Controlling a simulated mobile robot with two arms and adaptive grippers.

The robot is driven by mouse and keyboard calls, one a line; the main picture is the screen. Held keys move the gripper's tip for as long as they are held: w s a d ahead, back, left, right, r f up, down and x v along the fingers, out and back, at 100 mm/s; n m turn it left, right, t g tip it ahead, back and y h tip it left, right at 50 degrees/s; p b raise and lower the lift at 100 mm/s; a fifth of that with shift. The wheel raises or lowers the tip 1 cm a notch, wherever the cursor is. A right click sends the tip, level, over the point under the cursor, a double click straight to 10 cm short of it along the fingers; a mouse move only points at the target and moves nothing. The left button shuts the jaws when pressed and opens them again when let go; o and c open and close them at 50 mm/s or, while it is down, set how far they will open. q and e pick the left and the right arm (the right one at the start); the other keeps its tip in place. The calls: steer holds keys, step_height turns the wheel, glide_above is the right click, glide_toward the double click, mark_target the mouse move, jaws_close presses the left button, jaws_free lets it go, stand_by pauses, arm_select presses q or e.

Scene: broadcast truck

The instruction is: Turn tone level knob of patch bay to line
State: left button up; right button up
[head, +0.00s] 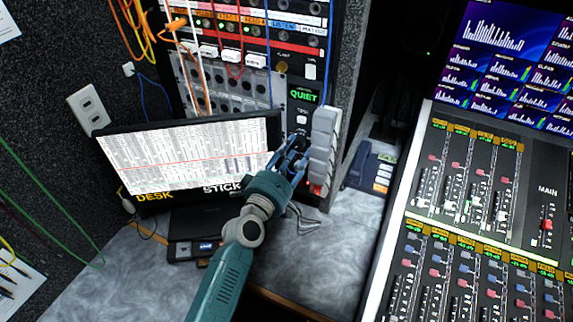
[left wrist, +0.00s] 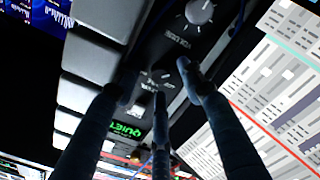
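The patch bay (head: 232,82) stands at the back, with a narrow dark control panel on its right side below a green QUIET display (head: 303,96). My left gripper (head: 293,156) is in front of this panel, its fingers pointing at it. In the left wrist view, the three fingers of the gripper (left wrist: 158,78) are spread around a small dial area with white scale marks (left wrist: 155,76). The fingers hide most of its knob, so its setting and any contact cannot be told. A larger round knob (left wrist: 202,12) shows above, clear of the fingers. My right gripper is not in view.
Grey stacked blocks (head: 325,140) stand close to the right of the gripper. A lit monitor (head: 195,155) is to the left. A desk phone (head: 372,165) and a mixing console (head: 480,210) are to the right. Patch cables hang at upper left.

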arm_select(q)
steer(key=v, duration=1.1)
steer(key=shift+d, duration=0.1)
